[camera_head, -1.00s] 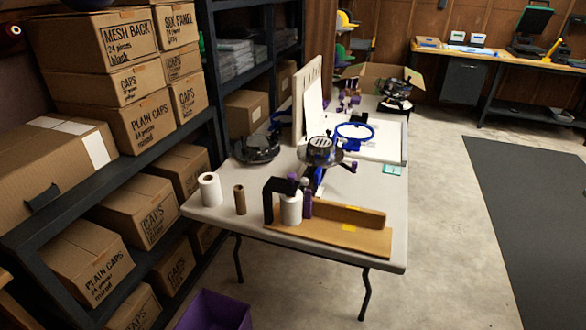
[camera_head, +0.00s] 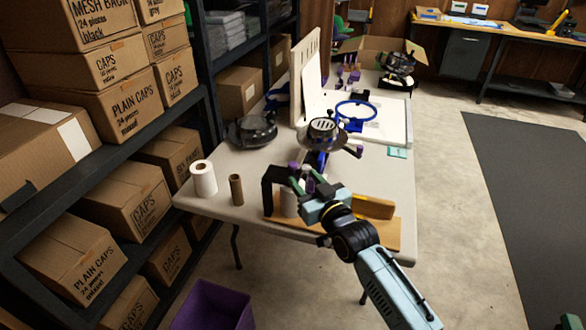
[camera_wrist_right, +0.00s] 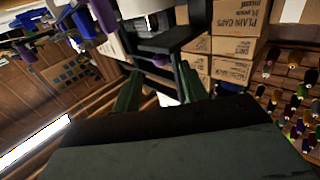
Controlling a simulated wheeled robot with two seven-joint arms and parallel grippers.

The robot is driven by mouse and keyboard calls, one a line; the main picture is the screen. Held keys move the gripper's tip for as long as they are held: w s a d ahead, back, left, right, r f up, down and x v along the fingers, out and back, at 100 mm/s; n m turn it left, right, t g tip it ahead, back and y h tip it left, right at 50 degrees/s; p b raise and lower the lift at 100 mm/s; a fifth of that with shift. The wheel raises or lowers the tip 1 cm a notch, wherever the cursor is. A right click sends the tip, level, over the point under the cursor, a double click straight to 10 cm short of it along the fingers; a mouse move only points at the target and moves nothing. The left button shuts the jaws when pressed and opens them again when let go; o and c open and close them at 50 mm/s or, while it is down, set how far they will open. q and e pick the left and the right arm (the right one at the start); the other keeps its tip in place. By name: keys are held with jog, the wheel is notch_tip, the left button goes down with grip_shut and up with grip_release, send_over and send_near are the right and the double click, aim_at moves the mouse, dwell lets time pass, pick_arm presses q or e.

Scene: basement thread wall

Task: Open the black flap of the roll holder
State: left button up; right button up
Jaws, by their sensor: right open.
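The roll holder (camera_head: 268,192) is a black bracket with purple knobs at the near part of the white table. A white roll (camera_head: 287,204) sits in it, partly hidden by my gripper. My right gripper (camera_head: 305,184) is open, with its green fingers at the holder's upper right side. In the right wrist view, the open fingers (camera_wrist_right: 158,88) point at the holder's black parts (camera_wrist_right: 160,42), with a purple knob just beyond and between the tips. I cannot tell which black part is the flap, or whether a finger touches it. My left gripper is not in view.
A white paper roll (camera_head: 203,179) and a brown cardboard tube (camera_head: 236,190) stand left of the holder. The cap press (camera_head: 325,131) stands behind. Shelves with boxes (camera_head: 122,107) line the left.

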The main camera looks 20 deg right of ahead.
aim_at(293, 163)
jog(key=w, duration=0.2)
jog(key=w+a+b, duration=0.1)
jog(key=w, duration=0.2)
jog(key=shift+w+f, duration=0.1)
jog(key=shift+w, duration=0.2)
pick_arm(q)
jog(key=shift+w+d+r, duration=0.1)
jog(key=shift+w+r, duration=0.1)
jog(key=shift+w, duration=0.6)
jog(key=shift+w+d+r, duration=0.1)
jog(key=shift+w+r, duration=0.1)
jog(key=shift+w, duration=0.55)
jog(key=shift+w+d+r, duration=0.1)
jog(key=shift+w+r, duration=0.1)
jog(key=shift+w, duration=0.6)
pick_arm(e)
jog(key=shift+w+a, duration=0.2)
jog(key=shift+w, duration=0.4)
grip_shut()
